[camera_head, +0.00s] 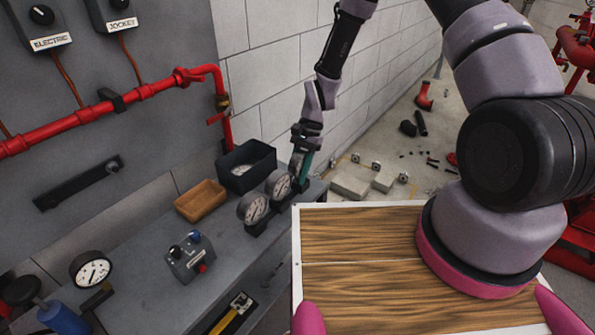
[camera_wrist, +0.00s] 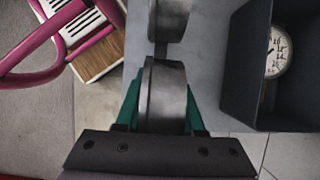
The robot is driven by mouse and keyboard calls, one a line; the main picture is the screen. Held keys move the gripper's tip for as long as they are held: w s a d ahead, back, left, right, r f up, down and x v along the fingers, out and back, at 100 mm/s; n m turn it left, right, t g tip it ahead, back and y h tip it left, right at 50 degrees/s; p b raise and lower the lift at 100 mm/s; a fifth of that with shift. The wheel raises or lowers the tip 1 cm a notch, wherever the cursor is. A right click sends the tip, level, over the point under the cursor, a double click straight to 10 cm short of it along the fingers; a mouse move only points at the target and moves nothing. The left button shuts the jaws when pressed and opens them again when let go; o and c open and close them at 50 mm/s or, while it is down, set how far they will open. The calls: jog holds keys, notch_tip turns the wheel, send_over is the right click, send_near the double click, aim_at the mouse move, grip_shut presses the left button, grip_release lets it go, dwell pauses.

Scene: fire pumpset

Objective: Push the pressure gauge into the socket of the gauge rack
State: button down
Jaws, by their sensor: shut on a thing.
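My gripper (camera_head: 305,177) is shut on a pressure gauge at the right end of a row of gauges on the bench. In the wrist view, the green fingers (camera_wrist: 163,108) straddle the dark rim of the held gauge (camera_wrist: 163,90), seen edge-on. In the head view, my finger mostly hides it. Two gauges with white faces, one nearer my gripper (camera_head: 280,184) and one farther left (camera_head: 253,208), stand upright in the dark gauge rack (camera_head: 262,227). The held gauge's lower end and its socket are hidden, so I cannot tell how deep it sits.
A dark bin (camera_head: 234,178) with a gauge (camera_wrist: 278,52) inside stands close behind the row. A tan tray (camera_head: 201,201), a grey switch box (camera_head: 190,260) and another gauge (camera_head: 91,269) are farther left. The bench edge is close to the gripper.

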aim_at(304, 151)
jog(key=shift+f, duration=0.35)
jog(key=shift+c, duration=2.2)
grip_release()
jog(key=v, duration=1)
jog(key=shift+w+d+r, duration=0.1)
jog(key=shift+w+r, duration=0.05)
jog(key=shift+r, duration=0.2)
jog(key=shift+r, duration=0.1)
